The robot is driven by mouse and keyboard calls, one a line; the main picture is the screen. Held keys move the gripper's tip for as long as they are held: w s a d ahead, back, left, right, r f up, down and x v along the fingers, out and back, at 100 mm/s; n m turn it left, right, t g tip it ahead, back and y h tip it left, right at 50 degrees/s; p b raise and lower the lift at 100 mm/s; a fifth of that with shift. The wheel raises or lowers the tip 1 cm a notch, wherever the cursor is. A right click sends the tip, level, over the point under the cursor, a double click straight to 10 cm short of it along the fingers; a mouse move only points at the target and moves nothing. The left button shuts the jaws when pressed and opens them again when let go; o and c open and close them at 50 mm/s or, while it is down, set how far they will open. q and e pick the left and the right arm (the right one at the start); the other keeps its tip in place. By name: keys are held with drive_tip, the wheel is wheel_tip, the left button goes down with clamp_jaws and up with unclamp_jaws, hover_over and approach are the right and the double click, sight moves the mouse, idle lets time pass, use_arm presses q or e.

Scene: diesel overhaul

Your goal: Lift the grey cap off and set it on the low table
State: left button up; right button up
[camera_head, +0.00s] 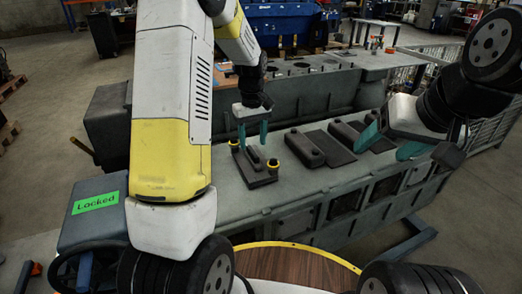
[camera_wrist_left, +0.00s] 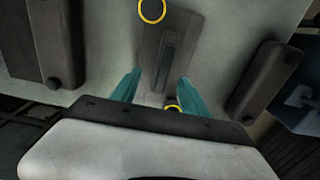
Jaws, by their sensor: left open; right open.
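A grey cap (camera_head: 262,181) with a raised bar and a yellow ring at each end lies on the grey engine block (camera_head: 226,188). It also shows in the left wrist view (camera_wrist_left: 153,62). My left gripper (camera_head: 252,143) is open, pointing down over the cap. In the left wrist view its teal fingers (camera_wrist_left: 155,88) stand to either side of the bar; I cannot tell the remaining height. My right gripper (camera_head: 385,148) is open and empty over the block's right part. I cannot tell for sure which surface is the low table.
A brown wooden top with a yellow rim (camera_head: 300,262) shows at the bottom. Several other dark covers (camera_head: 328,147) lie on the block right of the cap. A green "Locked" label (camera_head: 95,203) is on the left. A blue machine (camera_head: 285,25) stands behind.

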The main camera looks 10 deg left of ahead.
sight(253, 151)
use_arm(q)
drive_tip(key=f, duration=0.2)
drive_tip(key=s+f, duration=0.1)
drive_tip(key=f, duration=0.1)
drive_tip(key=shift+f, duration=0.5)
drive_tip(key=shift+w, duration=0.1)
clamp_jaws()
